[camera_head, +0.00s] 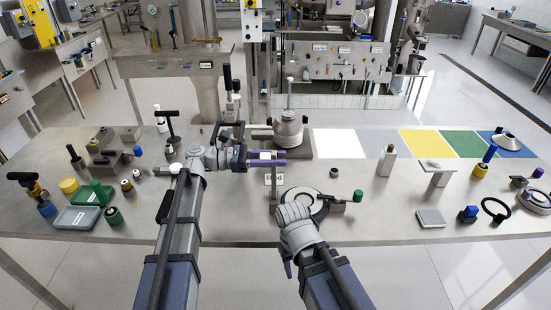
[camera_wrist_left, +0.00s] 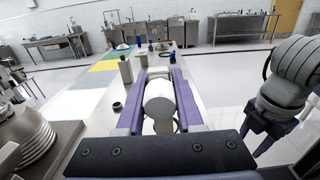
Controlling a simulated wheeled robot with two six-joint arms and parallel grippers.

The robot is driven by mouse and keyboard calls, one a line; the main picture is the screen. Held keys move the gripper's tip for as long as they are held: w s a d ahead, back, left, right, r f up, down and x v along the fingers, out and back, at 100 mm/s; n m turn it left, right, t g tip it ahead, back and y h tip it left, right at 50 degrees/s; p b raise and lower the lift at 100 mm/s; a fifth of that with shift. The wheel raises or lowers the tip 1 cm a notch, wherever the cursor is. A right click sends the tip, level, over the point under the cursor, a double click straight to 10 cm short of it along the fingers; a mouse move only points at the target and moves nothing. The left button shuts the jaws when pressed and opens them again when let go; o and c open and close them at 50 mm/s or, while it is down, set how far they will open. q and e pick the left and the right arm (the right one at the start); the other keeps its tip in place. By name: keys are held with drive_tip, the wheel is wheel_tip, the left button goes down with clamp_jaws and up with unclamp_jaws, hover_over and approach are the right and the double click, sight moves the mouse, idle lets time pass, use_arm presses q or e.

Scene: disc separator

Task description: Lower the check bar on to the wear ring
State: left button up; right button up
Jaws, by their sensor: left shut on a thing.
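My left gripper (camera_head: 272,159), with purple fingers, is above the middle of the table. In the left wrist view its fingers (camera_wrist_left: 160,95) are shut on a pale grey cylindrical piece (camera_wrist_left: 160,102), which I take to be the check bar. In the head view this piece is mostly hidden by the fingers. A pale ring (camera_head: 299,196), which may be the wear ring, lies on the table below and to the right of that gripper, partly covered by my right wrist. The held piece is apart from it.
A grey domed device (camera_head: 288,131) stands close behind the left gripper. A small tag (camera_head: 274,180) stands in front. Coloured mats (camera_head: 462,143) lie at the back right. A bottle-like block (camera_head: 386,161) and a small stand (camera_head: 437,172) are farther right. Several tools crowd the left side.

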use_arm(q)
clamp_jaws()
idle(0.7)
drive_tip(key=d+f+y+p, duration=0.3)
drive_tip(key=d+y+p, duration=0.2)
drive_tip(key=d+p, duration=0.2)
drive_tip(key=shift+d+y, duration=0.4)
drive_tip(key=shift+d, duration=0.4)
drive_tip(key=shift+s+f, duration=0.1)
